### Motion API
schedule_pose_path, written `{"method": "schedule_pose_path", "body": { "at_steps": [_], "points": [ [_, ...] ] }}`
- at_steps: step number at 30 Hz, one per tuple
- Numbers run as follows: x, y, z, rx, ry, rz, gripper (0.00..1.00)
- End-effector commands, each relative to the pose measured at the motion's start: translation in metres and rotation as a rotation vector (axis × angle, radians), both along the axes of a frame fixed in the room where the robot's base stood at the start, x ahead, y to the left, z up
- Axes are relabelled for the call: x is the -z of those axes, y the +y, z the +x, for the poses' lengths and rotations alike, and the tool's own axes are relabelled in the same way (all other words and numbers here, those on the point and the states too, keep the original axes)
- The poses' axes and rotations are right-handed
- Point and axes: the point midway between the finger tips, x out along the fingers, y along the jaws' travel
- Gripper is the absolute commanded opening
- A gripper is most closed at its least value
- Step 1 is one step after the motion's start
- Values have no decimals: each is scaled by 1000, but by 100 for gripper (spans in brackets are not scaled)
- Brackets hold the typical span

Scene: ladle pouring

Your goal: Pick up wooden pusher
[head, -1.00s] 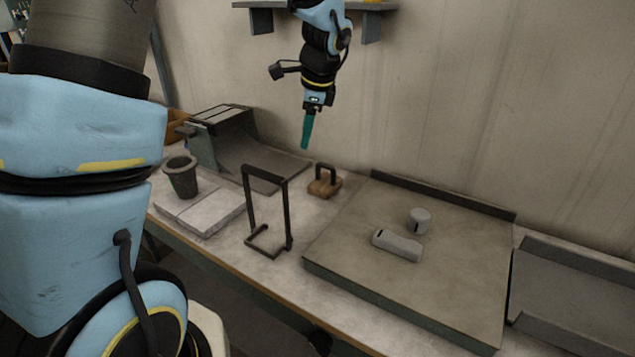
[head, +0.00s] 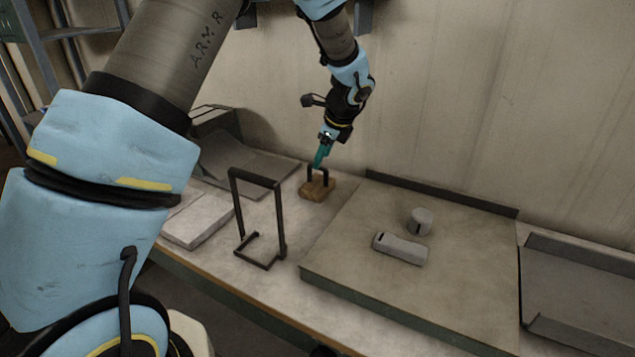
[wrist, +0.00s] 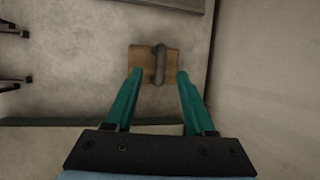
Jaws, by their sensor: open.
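The wooden pusher (head: 318,190) is a small brown wooden block with a dark arched handle on top. It stands on the table between the black wire stand and the large board. My gripper (head: 319,164) is just above the handle, its teal fingers pointing down. In the wrist view the pusher (wrist: 144,66) lies ahead, with its handle running lengthwise between the lines of the fingers. There my gripper (wrist: 159,76) is open and empty, one finger on each side of the handle. I cannot tell whether the fingertips reach down beside the handle.
A black wire stand (head: 281,225) rises left of the pusher. A large raised board (head: 365,270) carries a grey block (head: 400,249) and a small grey cylinder (head: 420,221). A metal tray (head: 575,295) is at the right. A wall stands close behind.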

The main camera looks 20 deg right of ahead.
Motion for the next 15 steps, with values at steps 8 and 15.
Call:
{"method": "schedule_pose_path", "body": {
  "at_steps": [8,15],
  "points": [
    [26,2,13,0,1,1,55],
    [28,2,13,-1,-1,-1,54]
  ]
}}
